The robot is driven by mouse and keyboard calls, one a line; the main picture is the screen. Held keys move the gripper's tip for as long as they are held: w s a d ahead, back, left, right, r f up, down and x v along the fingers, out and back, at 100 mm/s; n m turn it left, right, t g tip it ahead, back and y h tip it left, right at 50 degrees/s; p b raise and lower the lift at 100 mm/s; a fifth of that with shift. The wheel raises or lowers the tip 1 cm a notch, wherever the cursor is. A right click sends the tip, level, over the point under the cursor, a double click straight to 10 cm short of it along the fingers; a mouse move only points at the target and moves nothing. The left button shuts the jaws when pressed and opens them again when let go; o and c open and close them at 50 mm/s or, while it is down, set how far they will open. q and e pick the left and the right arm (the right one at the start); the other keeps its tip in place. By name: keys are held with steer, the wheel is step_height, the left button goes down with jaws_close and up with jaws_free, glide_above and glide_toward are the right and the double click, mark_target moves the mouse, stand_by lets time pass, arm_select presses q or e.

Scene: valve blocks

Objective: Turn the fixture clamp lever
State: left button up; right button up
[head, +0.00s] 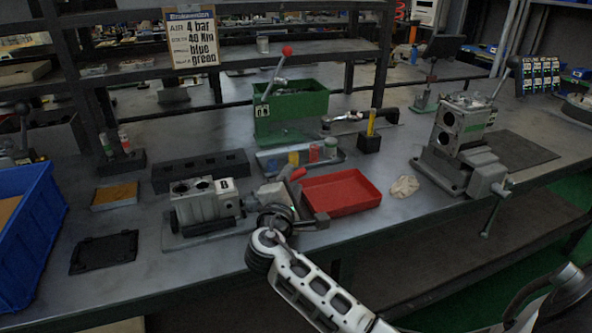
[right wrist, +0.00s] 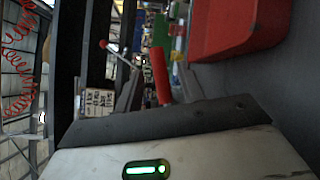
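A lever with a red handle (head: 297,174) shows by the valve block fixture, next to my right gripper. In the right wrist view the red handle (right wrist: 160,75) appears between the two grey fingers, with gaps on both sides. My right gripper (right wrist: 158,90) looks open; I cannot tell whether a finger touches the handle. In the head view the right gripper (head: 301,195) is small and partly hidden by my own wrist. The grey valve block (head: 203,203), marked 8, sits on a base plate left of the gripper. The lever's pivot is hidden. My left gripper is not in view.
A red tray (head: 343,193) lies close on the right of the gripper. A rack with coloured parts (head: 301,157) and a green bin (head: 291,112) stand behind. A second valve fixture (head: 463,140) stands at right, and a blue crate (head: 25,235) at left.

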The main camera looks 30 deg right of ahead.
mark_target(297, 171)
steer(key=x, duration=0.5)
jaws_close()
